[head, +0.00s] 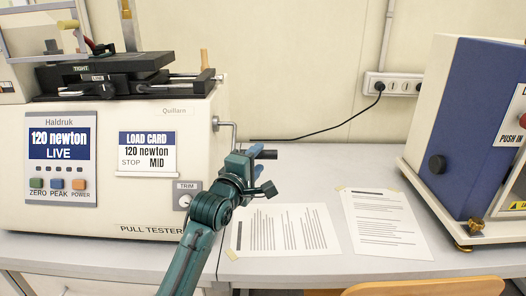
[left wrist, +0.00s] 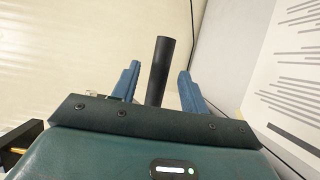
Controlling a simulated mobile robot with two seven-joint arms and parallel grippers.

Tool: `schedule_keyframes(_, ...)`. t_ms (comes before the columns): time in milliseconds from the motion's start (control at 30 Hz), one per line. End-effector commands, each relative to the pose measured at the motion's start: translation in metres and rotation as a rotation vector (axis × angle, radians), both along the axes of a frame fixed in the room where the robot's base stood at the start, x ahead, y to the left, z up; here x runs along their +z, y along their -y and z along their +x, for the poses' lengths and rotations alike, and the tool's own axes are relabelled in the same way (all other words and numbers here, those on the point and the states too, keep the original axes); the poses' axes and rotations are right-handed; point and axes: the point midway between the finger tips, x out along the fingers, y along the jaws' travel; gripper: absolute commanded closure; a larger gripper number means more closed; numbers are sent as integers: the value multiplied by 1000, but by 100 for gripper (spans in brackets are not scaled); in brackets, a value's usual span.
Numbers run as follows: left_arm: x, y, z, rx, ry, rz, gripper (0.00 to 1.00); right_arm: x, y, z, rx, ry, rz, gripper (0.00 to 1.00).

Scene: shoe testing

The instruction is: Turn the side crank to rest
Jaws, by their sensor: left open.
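The pull tester (head: 100,190) is a cream box on the left of the head view. Its side crank (head: 223,123) is a bent metal rod on the right side wall, with a black handle (head: 268,154) low and pointing right. In the left wrist view the black handle (left wrist: 160,70) stands between two blue fingers. My left gripper (head: 254,153) is open at the handle, with a finger on either side and gaps showing. The gripper hides part of the crank's lower end. My right gripper is not in view.
Printed sheets (head: 284,230) and (head: 386,224) lie taped on the grey table (head: 330,165). A blue and white machine (head: 450,130) stands at the right. A wall socket (head: 393,84) has a black cable running behind the tester. A chair back (head: 430,287) shows at the bottom.

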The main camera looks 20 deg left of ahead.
Motion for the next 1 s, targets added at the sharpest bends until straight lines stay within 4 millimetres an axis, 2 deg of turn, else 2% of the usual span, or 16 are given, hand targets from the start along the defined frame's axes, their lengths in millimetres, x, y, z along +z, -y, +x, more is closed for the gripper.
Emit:
schedule_keyframes(100,1,2,19,0,0,2,56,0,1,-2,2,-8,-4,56)
schedule_keyframes(233,0,4,32,0,0,1,56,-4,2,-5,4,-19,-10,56)
schedule_keyframes(633,-1,4,38,1,0,1,56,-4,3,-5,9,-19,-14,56)
schedule_keyframes(1000,-1,4,38,1,0,1,85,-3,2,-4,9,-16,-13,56)
